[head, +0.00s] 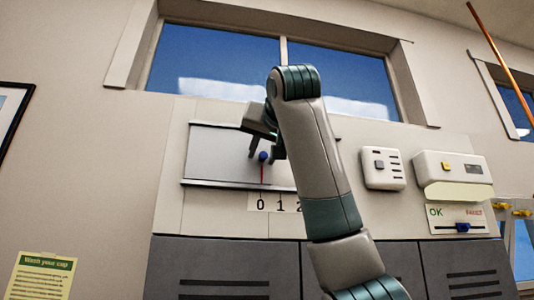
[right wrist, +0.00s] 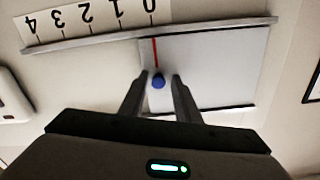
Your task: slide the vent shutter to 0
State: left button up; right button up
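The vent shutter (head: 222,150) is a grey panel between two dark rails on the wall. It has a blue knob (head: 263,156) and a red pointer line (head: 262,175). The pointer lines up with the 0 on the number strip (head: 271,204). My right gripper (head: 265,154) is at the knob with its fingers apart. In the right wrist view the knob (right wrist: 158,82) shows between the fingertips, with a gap on each side. That view, upside down, shows the red line near the 0 end of the strip (right wrist: 90,18). My left gripper is out of view.
My right arm hides the shutter track's right part and some of the strip. To the right are a switch box (head: 382,168), a white wall unit (head: 453,168) and an OK/FAULT slider (head: 458,220). Grey lockers (head: 220,265) stand below, and a window (head: 215,65) is above.

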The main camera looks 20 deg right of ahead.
jog(key=shift+w+a, duration=0.1)
jog(key=shift+a, duration=0.1)
jog(key=shift+s+d, duration=0.1)
jog(key=shift+s, duration=0.1)
jog(key=shift+s+f+b, duration=0.1)
jog(key=shift+s+b, duration=0.4)
jog(key=shift+s, duration=0.05)
jog(key=b+v, duration=0.6)
jog(key=v, duration=1)
jog(key=shift+a+b, duration=0.4)
jog(key=shift+w+r, duration=0.1)
jog(key=shift+r, duration=0.15)
